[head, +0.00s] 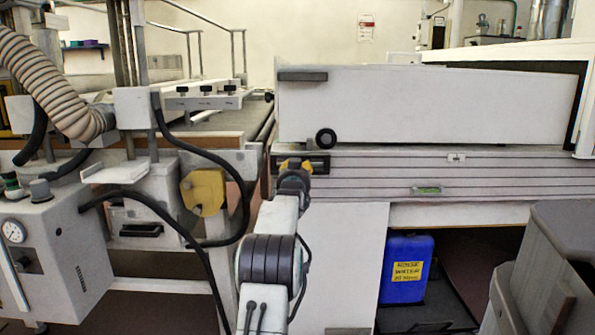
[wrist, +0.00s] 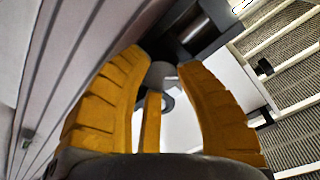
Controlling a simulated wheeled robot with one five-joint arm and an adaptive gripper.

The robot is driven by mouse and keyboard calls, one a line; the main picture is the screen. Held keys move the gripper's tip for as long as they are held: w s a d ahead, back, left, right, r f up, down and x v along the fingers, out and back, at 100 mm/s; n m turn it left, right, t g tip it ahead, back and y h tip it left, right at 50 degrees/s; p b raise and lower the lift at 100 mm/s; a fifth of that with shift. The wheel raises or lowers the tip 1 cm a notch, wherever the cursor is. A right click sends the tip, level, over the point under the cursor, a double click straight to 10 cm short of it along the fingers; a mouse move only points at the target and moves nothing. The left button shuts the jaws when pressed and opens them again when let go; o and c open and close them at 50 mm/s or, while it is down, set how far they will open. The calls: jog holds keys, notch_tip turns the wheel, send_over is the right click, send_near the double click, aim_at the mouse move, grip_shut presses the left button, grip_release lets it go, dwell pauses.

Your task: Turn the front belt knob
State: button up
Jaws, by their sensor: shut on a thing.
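My gripper (head: 296,165) reaches the front left end of the conveyor's ribbed side rail, at a dark bracket (head: 320,166). In the wrist view my gripper (wrist: 166,62) has its yellow fingers on either side of a small grey knob (wrist: 162,77), shut on it. The dark bracket also shows there (wrist: 210,30) beyond the fingertips. In the head view the knob is hidden behind my gripper and wrist. Which way the knob is turned cannot be told.
A grey machine with a gauge (head: 14,231) and black hoses stand at left. A blue water container (head: 406,268) sits under the conveyor. A grey bin (head: 550,270) is at right.

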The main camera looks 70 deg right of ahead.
jog(key=shift+w+f+n, duration=0.1)
jog(key=shift+n, duration=1)
jog(key=shift+w+f+n, duration=0.1)
jog(key=shift+n, duration=1.3)
grip_shut()
jog(key=o, duration=1.2)
grip_release()
jog(key=shift+s+r, duration=0.1)
jog(key=shift+f+v, duration=0.1)
jog(key=shift+v, duration=2.9)
jog(key=shift+f+v, duration=0.15)
jog(key=shift+v, duration=2.85)
